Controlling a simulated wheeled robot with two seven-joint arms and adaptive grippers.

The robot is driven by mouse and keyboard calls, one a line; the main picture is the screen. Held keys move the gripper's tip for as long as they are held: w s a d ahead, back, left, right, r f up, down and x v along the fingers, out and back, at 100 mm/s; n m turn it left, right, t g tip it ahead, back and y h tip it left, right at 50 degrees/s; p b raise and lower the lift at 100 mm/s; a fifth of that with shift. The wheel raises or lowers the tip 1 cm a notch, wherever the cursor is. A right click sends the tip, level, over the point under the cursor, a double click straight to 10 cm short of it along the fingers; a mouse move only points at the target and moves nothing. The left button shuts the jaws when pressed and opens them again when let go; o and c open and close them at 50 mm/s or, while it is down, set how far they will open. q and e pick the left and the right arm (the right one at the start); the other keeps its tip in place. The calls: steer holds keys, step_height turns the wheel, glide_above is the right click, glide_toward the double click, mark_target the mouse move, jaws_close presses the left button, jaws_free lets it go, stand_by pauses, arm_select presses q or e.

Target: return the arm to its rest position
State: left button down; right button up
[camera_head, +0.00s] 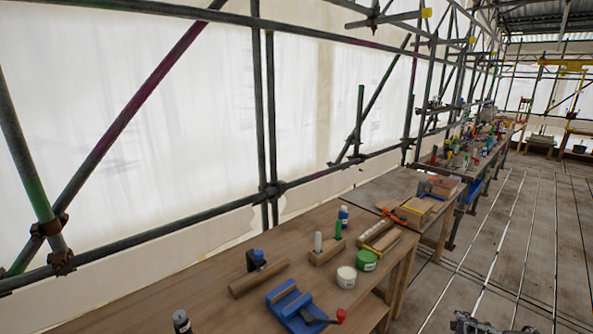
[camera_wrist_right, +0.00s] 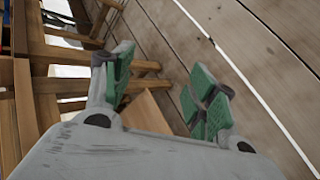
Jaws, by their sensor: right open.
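My right gripper (camera_wrist_right: 165,88) fills the lower part of the right wrist view. Its two green-padded fingers are spread apart with nothing between them. Beyond the fingers are wooden bench legs and floor planks. In the head view, a dark piece of my own hardware (camera_head: 480,324) shows at the bottom edge, over the floor to the right of the bench; whether its fingers are included is unclear.
The plank floor (camera_head: 530,230) at right is clear.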

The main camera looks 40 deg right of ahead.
steer(key=s+a+f+m+g+y, duration=0.15)
steer(key=s+a+f, duration=0.25)
steer(key=a+f, duration=0.9)
steer(key=s+a+f+t+y, duration=0.1)
steer(key=s+a+f+y, duration=0.2)
steer(key=a+f, duration=1.1)
steer(key=s+a+f+m+y, duration=0.1)
steer(key=a+f+y, duration=0.1)
steer(key=a, duration=1.9)
steer(key=s+a+f+m+y+b, duration=0.1)
steer(key=a+f+y, duration=0.1)
steer(key=a, duration=1.8)
steer(key=shift+s+a+f+g, duration=0.35)
steer(key=shift+f+g, duration=0.1)
steer(key=shift+f, duration=0.3)
steer(key=shift+y, duration=0.25)
